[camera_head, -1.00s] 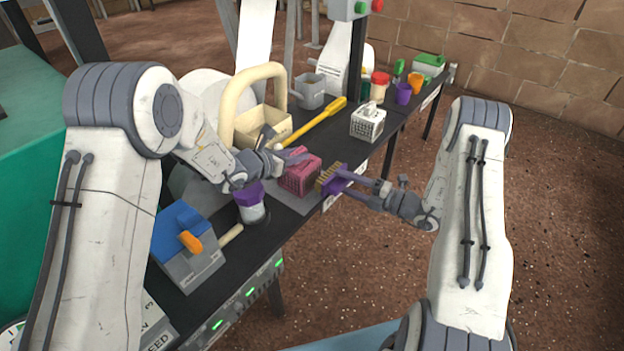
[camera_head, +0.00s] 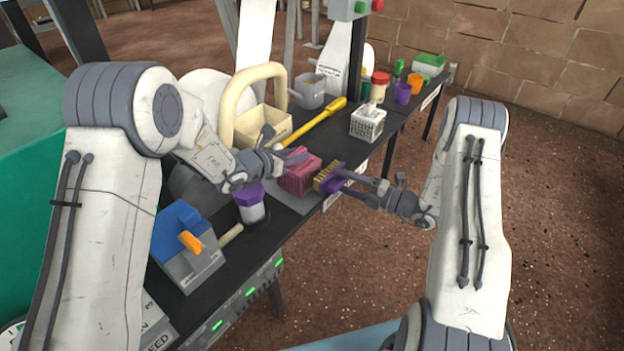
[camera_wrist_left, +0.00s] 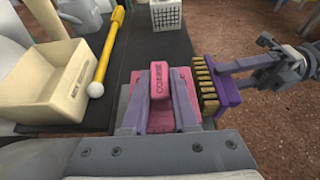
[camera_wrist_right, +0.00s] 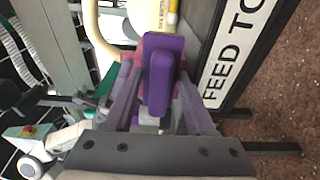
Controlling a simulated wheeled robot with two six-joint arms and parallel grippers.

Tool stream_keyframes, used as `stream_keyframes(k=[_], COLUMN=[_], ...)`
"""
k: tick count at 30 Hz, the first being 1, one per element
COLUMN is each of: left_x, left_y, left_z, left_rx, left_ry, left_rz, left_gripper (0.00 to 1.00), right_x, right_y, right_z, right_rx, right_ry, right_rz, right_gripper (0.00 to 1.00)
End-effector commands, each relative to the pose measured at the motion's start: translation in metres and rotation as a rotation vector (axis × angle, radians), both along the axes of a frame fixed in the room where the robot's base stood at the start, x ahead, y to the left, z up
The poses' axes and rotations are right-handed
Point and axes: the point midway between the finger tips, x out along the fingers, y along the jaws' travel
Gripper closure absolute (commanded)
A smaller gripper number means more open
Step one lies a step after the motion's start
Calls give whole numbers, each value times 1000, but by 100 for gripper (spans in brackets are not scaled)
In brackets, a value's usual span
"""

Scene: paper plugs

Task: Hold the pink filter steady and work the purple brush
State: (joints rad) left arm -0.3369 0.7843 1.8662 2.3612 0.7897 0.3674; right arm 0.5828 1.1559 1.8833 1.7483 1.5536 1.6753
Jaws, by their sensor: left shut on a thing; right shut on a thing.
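The pink filter (camera_head: 299,177) is a ribbed basket-like block on a grey mat at the bench's front edge. In the left wrist view its handle (camera_wrist_left: 160,82) reads "COARSE". My left gripper (camera_head: 296,158) is shut on that handle. The purple brush (camera_head: 334,180) has tan bristles facing the filter's right side; in the left wrist view the bristles (camera_wrist_left: 207,84) are right beside it. I cannot tell whether they touch. My right gripper (camera_head: 350,182) is shut on the brush. In the right wrist view the brush's purple back (camera_wrist_right: 160,78) hides most of the filter.
A cream bin (camera_head: 262,128) with an arched handle stands behind the filter, with a yellow tool (camera_head: 314,122) beside it. A white basket (camera_head: 367,123) stands farther along. A purple-lidded jar (camera_head: 250,206) and a blue-grey box (camera_head: 187,250) stand nearer.

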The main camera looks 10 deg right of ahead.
Motion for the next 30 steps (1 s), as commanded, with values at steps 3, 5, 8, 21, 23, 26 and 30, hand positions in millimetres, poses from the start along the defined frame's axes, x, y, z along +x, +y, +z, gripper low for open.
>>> stream_keyframes(k=[3,5,8,21,23,26,30], left_x=[0,0,0,0,0,0,0], left_y=[0,0,0,0,0,0,0], left_z=[1,1,1,1,1,0,1], left_rx=[-1,-1,-1,-1,-1,-1,-1], left_ry=[-1,-1,-1,-1,-1,-1,-1], left_rz=[0,0,0,0,0,0,0], left_gripper=[100,100,100,100,100,100,100], right_x=[2,3,4,7,7,7,8], right_y=[2,2,4,6,6,6,6], right_z=[0,0,0,0,0,0,0], right_rx=[0,0,0,0,0,0,0], right_ry=[0,0,0,0,0,0,0], right_rz=[1,1,1,0,0,0,0], right_gripper=[100,100,100,100,100,100,100])
